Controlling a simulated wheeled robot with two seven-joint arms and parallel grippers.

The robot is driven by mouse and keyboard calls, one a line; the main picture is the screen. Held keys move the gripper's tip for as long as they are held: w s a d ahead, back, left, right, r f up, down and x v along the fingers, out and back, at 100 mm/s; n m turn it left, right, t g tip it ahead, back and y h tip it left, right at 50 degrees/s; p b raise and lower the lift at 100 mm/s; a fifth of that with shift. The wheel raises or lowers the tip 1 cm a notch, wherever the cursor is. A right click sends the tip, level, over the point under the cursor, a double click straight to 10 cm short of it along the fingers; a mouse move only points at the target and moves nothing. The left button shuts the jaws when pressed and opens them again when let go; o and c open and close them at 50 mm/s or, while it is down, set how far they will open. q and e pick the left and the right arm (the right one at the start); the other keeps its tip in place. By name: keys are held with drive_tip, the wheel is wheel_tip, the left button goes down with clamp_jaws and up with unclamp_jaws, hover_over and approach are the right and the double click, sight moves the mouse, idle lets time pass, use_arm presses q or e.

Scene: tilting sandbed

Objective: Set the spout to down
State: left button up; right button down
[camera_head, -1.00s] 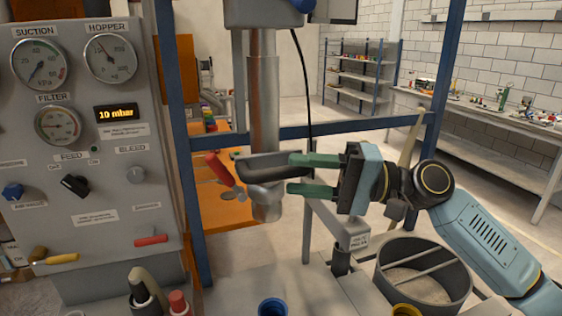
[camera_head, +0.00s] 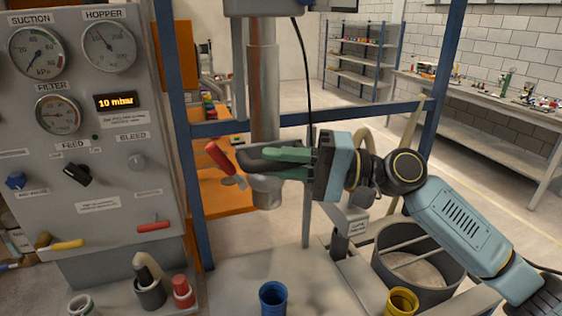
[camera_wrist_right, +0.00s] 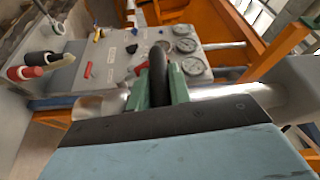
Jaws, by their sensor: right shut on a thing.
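The spout (camera_head: 250,160) is a dark grey trough at the lower part of a vertical metal pipe (camera_head: 264,90) in the head view. It points roughly sideways, near level. My right gripper (camera_head: 272,164) reaches in from the right, and its green fingers are shut on the spout. In the right wrist view, the dark, rounded spout edge (camera_wrist_right: 158,68) stands between the green fingers (camera_wrist_right: 158,88). The fingers hide part of the spout. A red-handled lever (camera_head: 217,155) sits just left of it. My left gripper is not in view.
A grey gauge panel (camera_head: 125,190) stands on the left. Blue frame posts (camera_head: 185,150) and a crossbar (camera_head: 355,112) surround the pipe. A grey round bin (camera_head: 455,262) stands at the lower right, with blue (camera_head: 273,297) and yellow (camera_head: 402,302) cups in front.

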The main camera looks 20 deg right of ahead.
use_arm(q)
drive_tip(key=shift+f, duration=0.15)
use_arm(e)
drive_tip(key=shift+f, duration=0.1)
